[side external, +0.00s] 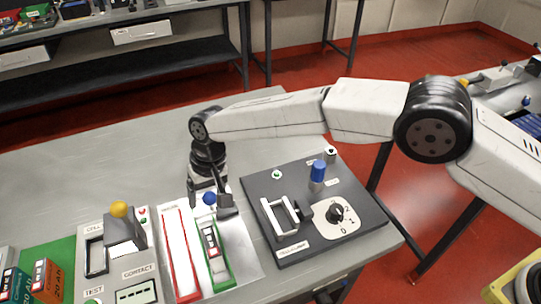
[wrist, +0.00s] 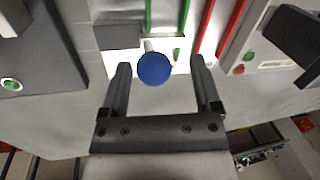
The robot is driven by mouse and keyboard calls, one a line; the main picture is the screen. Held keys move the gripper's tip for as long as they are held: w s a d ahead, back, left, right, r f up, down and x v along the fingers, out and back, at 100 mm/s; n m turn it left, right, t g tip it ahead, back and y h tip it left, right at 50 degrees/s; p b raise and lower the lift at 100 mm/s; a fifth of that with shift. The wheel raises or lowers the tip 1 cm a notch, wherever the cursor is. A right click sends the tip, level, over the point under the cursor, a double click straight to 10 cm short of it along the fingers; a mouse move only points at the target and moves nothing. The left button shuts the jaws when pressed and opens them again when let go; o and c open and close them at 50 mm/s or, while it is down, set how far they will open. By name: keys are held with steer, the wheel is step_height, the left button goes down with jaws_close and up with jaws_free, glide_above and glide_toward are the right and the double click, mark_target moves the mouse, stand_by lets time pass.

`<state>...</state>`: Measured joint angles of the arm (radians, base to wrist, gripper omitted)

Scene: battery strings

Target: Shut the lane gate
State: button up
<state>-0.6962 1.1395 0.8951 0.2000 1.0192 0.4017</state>
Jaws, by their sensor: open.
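A white lane plate (side external: 238,250) carries a red-edged lane (side external: 180,255) and a green-edged lane (side external: 224,262). The green lane holds something like a cell (side external: 211,240); the red lane looks empty. A blue ball knob (side external: 209,198), likely the lane gate's handle, stands at the far end of the green lane. In the wrist view the knob (wrist: 154,68) sits between the fingertips of my gripper (wrist: 160,64), with space on both sides. My gripper is open and points down over it. A grey block (wrist: 117,36) lies beside the knob; whether it is the gate is unclear.
A dark panel (side external: 350,240) with a white handle frame (side external: 281,215), a blue-topped post (side external: 318,172) and a rotary dial (side external: 337,213) stands to the right. A tester with a yellow knob (side external: 119,209) stands left. The grey table (side external: 80,180) behind is clear.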

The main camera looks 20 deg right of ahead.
steer(key=shift+w+d+r, duration=0.1)
steer(key=shift+d+r, duration=0.15)
steer(key=shift+r, duration=1.05)
steer(key=shift+d+r, duration=0.25)
steer(key=shift+r, duration=1)
steer(key=shift+w+d+r, duration=0.1)
steer(key=shift+d+r, duration=0.15)
steer(key=shift+r, duration=1.05)
steer(key=shift+d, duration=0.1)
steer(key=s+d+r+m+t, duration=0.1)
steer(key=d+r+t, duration=0.1)
steer(key=d, duration=2.2)
steer(key=s+d+f+m+t+h, duration=0.1)
steer(key=s+d+f+h, duration=0.1)
steer(key=s+d, duration=1.5)
steer(key=shift+s+d+f, duration=0.2)
steer(key=shift+s+f, duration=0.25)
steer(key=shift+s, duration=0.15)
